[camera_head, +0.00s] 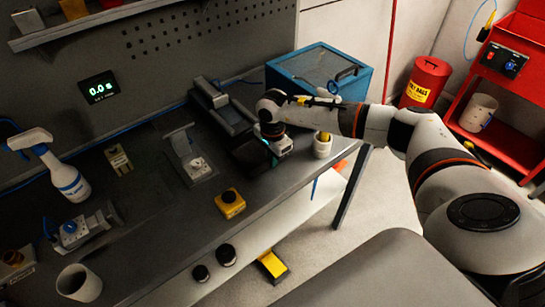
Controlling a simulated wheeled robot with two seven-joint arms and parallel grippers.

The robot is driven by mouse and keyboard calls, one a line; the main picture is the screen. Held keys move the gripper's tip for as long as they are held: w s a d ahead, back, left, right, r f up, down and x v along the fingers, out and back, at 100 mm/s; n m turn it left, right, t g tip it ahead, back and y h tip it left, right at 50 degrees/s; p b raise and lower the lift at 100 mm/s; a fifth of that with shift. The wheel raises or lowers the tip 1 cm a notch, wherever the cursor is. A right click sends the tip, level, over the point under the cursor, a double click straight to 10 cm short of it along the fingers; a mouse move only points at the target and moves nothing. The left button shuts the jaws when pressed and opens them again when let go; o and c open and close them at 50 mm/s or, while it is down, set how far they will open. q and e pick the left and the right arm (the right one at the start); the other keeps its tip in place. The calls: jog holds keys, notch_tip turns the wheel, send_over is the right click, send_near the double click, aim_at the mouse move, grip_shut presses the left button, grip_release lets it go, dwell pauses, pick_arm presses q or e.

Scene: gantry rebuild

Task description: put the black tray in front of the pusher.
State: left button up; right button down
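The black tray (247,160) lies on the dark workbench, near its right end and close to the front edge. My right gripper (268,146) is at the tray's right side, low over the bench. Its fingers are small, dark and partly hidden against the tray, so I cannot tell whether they are open or shut on it. A dark grey device with a raised block and a long bed, which looks like the pusher (213,98), stands behind the tray, towards the wall. My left gripper is not in view.
A blue toolbox (318,72) stands at the back right. A white cup (322,147) is just right of my gripper. A grey metal stand (190,160) and a yellow button box (230,203) are to the tray's left. A spray bottle (65,175) stands far left.

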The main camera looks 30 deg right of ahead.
jog(key=shift+f, duration=0.15)
jog(key=c, duration=1.6)
grip_release()
jog(key=shift+c, duration=0.2)
jog(key=shift+w+r, duration=0.1)
jog(key=shift+r, duration=0.2)
notch_tip(320, 180, up, 12)
jog(key=b, duration=0.3)
jog(key=shift+b, duration=0.35)
jog(key=shift+f, duration=0.15)
